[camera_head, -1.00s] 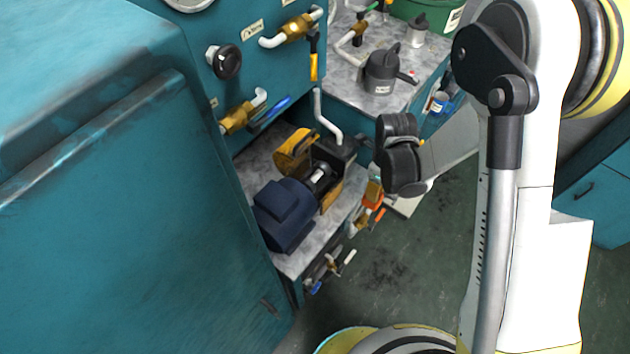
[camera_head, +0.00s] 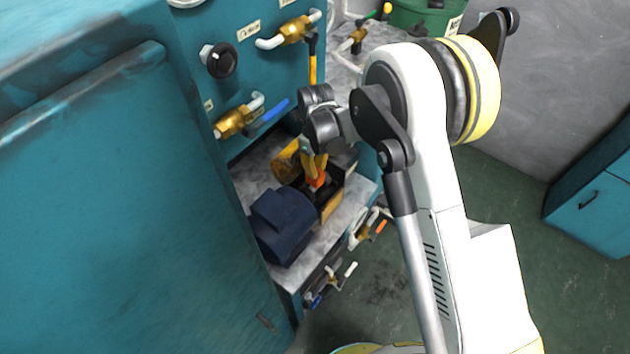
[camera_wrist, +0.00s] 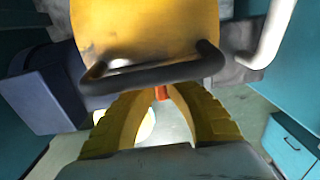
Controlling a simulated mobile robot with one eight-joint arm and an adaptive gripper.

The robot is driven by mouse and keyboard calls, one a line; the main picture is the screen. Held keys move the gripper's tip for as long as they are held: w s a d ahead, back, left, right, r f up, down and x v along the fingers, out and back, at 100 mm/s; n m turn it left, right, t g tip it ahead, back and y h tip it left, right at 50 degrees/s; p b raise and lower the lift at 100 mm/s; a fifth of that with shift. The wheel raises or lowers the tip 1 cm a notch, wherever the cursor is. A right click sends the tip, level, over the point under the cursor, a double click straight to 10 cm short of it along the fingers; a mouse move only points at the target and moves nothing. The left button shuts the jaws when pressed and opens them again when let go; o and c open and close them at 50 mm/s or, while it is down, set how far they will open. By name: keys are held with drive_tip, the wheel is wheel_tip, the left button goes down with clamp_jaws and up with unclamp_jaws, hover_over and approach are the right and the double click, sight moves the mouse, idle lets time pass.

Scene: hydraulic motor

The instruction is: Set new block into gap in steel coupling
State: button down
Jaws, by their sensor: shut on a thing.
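My gripper (camera_head: 315,166) has yellow fingers and is shut on a small orange-red block (camera_head: 317,180). It points down over the space between the blue motor (camera_head: 282,224) and the dark unit behind it. In the wrist view the block (camera_wrist: 162,92) shows only as a small patch between the fingertips (camera_wrist: 160,98). The steel coupling is hidden behind the gripper in the head view, and the handle blocks much of the wrist view. I cannot tell whether the block touches the coupling or sits in its gap.
A yellow guard (camera_head: 284,158) stands close behind the gripper; its dark handle (camera_wrist: 150,68) crosses in front of the fingers in the wrist view. Valves with blue (camera_head: 270,112) and yellow (camera_head: 312,68) levers project from the teal panel above. The grey shelf's front right (camera_head: 352,200) is clear.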

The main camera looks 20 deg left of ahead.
sight(315, 180)
wheel_tip(315, 180, down, 6)
drive_tip(key=shift+r+b, duration=0.25)
drive_tip(key=shift+b, duration=1)
drive_tip(key=shift+w+a+f, duration=0.1)
drive_tip(key=shift+a, duration=0.05)
drive_tip(key=shift+r, duration=0.2)
drive_tip(key=shift+f, duration=0.15)
drive_tip(key=c, duration=1.9)
unclamp_jaws()
drive_tip(key=shift+f, duration=0.1)
drive_tip(key=o, duration=0.3)
drive_tip(key=shift+o, duration=0.2)
wheel_tip(315, 180, up, 12)
drive_tip(key=p, duration=0.4)
drive_tip(key=shift+r, duration=0.25)
